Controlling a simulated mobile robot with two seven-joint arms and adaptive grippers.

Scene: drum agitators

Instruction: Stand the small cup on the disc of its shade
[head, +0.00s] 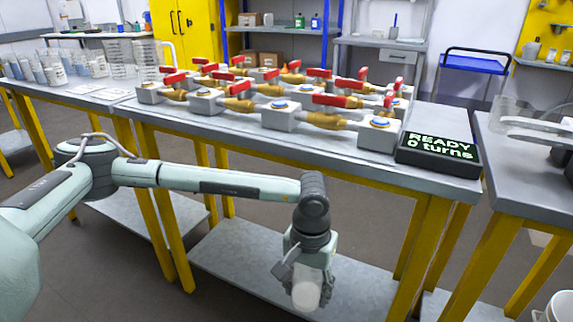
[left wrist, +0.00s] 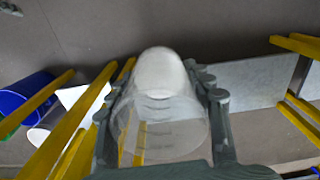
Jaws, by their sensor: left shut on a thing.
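My left gripper (head: 306,283) hangs low in front of the valve table, over its lower shelf. It is shut on a clear cup with a whitish end (head: 305,297). In the left wrist view the clear cup (left wrist: 162,120) sits between the two fingers of the left gripper (left wrist: 160,90), its whitish end pointing away from the camera. Several clear cups (head: 52,73) with bluish or grey tints stand on the left table. I cannot make out a disc of matching shade. My right gripper is not in view.
Red-handled brass valves on grey blocks (head: 281,114) fill much of the middle table (head: 220,131). A display (head: 440,150) reads "READY 0 turns". Flat white cards (head: 86,89) lie on the left table. A clear container (head: 511,112) stands on the right table. Yellow legs flank the lower shelf (head: 240,265).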

